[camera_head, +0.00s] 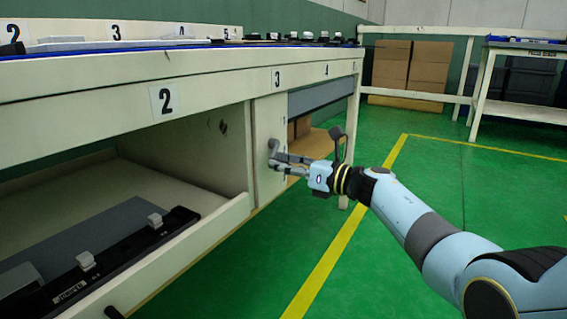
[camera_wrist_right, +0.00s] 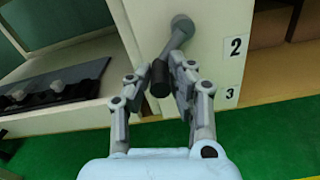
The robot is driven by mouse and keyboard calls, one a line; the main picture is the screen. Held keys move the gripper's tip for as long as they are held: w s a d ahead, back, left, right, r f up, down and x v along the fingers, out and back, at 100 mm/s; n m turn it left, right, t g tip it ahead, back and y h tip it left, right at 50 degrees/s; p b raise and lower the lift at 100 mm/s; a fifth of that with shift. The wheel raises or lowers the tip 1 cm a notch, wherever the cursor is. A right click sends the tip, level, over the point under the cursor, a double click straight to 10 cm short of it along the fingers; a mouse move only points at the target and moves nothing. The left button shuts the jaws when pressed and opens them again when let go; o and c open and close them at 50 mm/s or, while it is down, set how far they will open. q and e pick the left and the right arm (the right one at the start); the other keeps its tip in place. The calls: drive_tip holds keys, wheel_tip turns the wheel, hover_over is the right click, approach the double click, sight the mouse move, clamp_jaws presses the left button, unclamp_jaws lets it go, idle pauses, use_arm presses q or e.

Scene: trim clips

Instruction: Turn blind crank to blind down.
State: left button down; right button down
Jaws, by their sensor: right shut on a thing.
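The blind crank (camera_wrist_right: 179,35) is a dark grey handle mounted on the cream panel between the two bays of the bench. In the right wrist view its arm slants down to a dark knob (camera_wrist_right: 160,78) between my right gripper's fingers. My right gripper (camera_wrist_right: 165,85) is shut on that knob. In the head view the crank (camera_head: 273,152) shows at the panel, with my right gripper (camera_head: 291,165) at it. The blind (camera_head: 322,94) is a grey strip across the top of the right bay, with open space below it. My left gripper is not in view.
The left bay has an open drawer or shelf with a raised front lip (camera_head: 170,262) and a dark clip rail (camera_head: 125,262) inside. Cardboard boxes (camera_head: 412,66) stand at the back. A second table (camera_head: 520,110) is at the far right. Green floor is clear on the right.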

drive_tip(key=shift+s+a+r+m+p, duration=0.2)
drive_tip(key=shift+r+m+p, duration=0.5)
drive_tip(key=shift+m, duration=0.5)
drive_tip(key=shift+s+r+m+p, duration=0.1)
drive_tip(key=shift+m+p, duration=0.3)
drive_tip(key=shift+m, duration=0.2)
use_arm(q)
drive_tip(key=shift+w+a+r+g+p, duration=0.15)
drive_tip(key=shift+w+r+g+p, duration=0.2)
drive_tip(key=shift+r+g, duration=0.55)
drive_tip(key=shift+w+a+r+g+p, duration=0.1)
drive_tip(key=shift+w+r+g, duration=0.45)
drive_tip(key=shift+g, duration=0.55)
use_arm(e)
drive_tip(key=shift+s+a+r+m, duration=0.1)
drive_tip(key=shift+a+r+m, duration=0.05)
drive_tip(key=shift+m, duration=0.65)
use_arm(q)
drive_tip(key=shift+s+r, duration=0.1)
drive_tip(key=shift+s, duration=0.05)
use_arm(e)
drive_tip(key=c, duration=1.2)
unclamp_jaws()
drive_tip(key=v, duration=1.2)
